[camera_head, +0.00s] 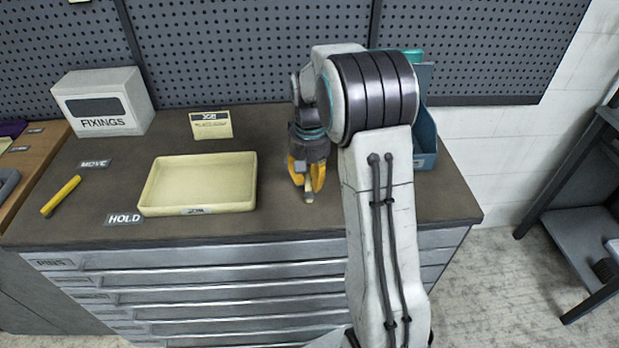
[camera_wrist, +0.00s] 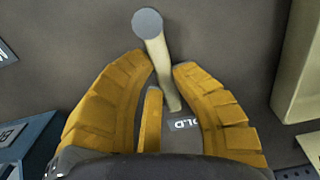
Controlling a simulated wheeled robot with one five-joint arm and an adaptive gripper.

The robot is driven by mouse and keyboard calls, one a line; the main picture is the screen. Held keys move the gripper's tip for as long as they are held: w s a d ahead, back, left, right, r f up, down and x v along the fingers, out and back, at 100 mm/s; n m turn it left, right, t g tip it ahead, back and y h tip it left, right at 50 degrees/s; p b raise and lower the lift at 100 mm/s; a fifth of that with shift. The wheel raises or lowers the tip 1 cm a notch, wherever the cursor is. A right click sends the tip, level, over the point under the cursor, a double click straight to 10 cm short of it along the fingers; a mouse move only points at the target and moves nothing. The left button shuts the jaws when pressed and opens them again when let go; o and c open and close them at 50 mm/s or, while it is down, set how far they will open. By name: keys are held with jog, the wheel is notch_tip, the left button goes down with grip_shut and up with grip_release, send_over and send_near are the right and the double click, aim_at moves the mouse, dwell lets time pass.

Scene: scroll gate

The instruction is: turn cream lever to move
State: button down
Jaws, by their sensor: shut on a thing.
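The cream lever (camera_wrist: 160,62) is a straight rod with a round grey cap (camera_wrist: 147,22) at its upper end in the wrist view. Its other end points down toward a HOLD label (camera_wrist: 187,124), partly hidden by a finger. My gripper (camera_wrist: 163,70) has yellow fingers on both sides of the rod, and it is shut on the lever. In the head view my gripper (camera_head: 308,188) is low over the bench top, right of the tray. Only a small pale piece of the lever (camera_head: 309,197) shows there under the fingertips.
A cream tray (camera_head: 162,208) stands to the left. Beyond it are a yellow lever (camera_head: 62,196), MOVE (camera_head: 95,163) and HOLD (camera_head: 125,220) labels, and a FIXINGS box (camera_head: 103,101). A blue bin (camera_head: 426,135) stands behind my arm. A pegboard (camera_head: 250,45) closes the back.

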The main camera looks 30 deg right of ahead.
aim_at(331, 200)
jog(key=m, duration=0.1)
jog(key=s+d+m, duration=0.1)
jog(key=m, duration=0.1)
jog(key=shift+d, duration=0.15)
jog(key=m, duration=0.1)
jog(key=s+m, duration=0.1)
jog(key=m, duration=0.1)
jog(key=s+d+m, duration=0.1)
jog(key=m, duration=0.2)
jog(key=s+m+b, duration=0.1)
jog(key=m, duration=0.1)
jog(key=shift+s+d+f, duration=0.1)
jog(key=shift+s+d, duration=0.05)
jog(key=shift+s, duration=0.05)
jog(key=shift+s+m, duration=0.35)
jog(key=shift+m, duration=0.6)
jog(key=shift+s+m, duration=0.35)
jog(key=shift+m, duration=0.6)
jog(key=shift+s, duration=0.1)
jog(key=c, duration=1)
grip_release()
jog(key=shift+r, duration=0.2)
notch_tip(331, 200, up, 12)
jog(key=shift+f, duration=0.1)
